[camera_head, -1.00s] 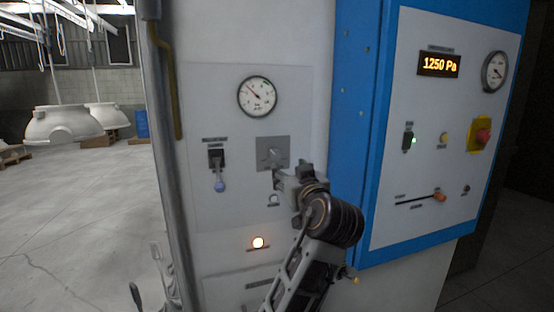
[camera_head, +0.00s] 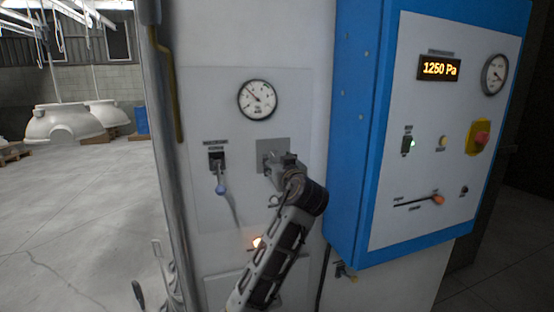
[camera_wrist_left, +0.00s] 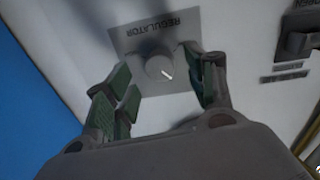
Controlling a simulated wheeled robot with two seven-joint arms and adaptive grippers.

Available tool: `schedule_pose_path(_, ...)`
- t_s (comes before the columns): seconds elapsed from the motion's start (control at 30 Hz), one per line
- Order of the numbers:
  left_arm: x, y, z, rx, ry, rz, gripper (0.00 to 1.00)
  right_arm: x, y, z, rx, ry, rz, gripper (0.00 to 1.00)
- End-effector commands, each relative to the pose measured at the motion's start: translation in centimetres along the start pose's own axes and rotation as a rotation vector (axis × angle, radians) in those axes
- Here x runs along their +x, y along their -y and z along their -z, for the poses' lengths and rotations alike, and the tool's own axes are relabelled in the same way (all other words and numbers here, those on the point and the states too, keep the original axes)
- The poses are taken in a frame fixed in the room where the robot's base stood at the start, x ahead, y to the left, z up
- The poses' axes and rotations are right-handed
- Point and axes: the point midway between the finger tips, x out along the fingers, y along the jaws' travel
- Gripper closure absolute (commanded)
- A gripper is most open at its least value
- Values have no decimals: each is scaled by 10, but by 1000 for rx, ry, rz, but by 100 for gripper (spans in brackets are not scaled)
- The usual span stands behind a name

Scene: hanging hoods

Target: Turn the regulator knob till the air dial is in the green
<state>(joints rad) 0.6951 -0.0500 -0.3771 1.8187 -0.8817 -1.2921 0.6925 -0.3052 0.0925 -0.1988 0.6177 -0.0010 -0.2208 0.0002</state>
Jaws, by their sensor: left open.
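The regulator knob (camera_wrist_left: 160,68) is a small grey round knob with a pale pointer mark, on a grey plate labelled REGULATOR (camera_wrist_left: 140,42) in the left wrist view. My left gripper (camera_wrist_left: 156,64) is open, with one finger on each side of the knob; I cannot tell whether they touch it. In the head view the gripper (camera_head: 277,165) is in front of the plate (camera_head: 264,146) and hides the knob. The air dial (camera_head: 257,99) is a round white gauge above it, its needle pointing up and left. I cannot make out a green zone.
A lever switch (camera_head: 219,172) with a blue knob is left of the plate.

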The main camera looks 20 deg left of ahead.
Motion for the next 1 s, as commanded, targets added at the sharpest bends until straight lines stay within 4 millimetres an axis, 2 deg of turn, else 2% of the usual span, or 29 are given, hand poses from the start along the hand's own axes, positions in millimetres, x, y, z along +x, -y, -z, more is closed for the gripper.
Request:
schedule_pose_path(0.23,19,0,0,1,0,-1,45,-4,10,11,4,-12,11,60)
schedule_pose_path(0.4,22,0,0,0,0,-1,45,-5,16,14,7,-16,16,60)
schedule_pose_path(0.6,22,0,0,0,0,-1,45,-5,13,13,5,-16,14,60)
schedule_pose_path(0.93,21,0,0,0,0,-1,87,-5,0,10,1,-12,0,60)
schedule_pose_path(1.0,21,0,0,0,0,-1,91,-5,-2,9,0,-11,-2,60)
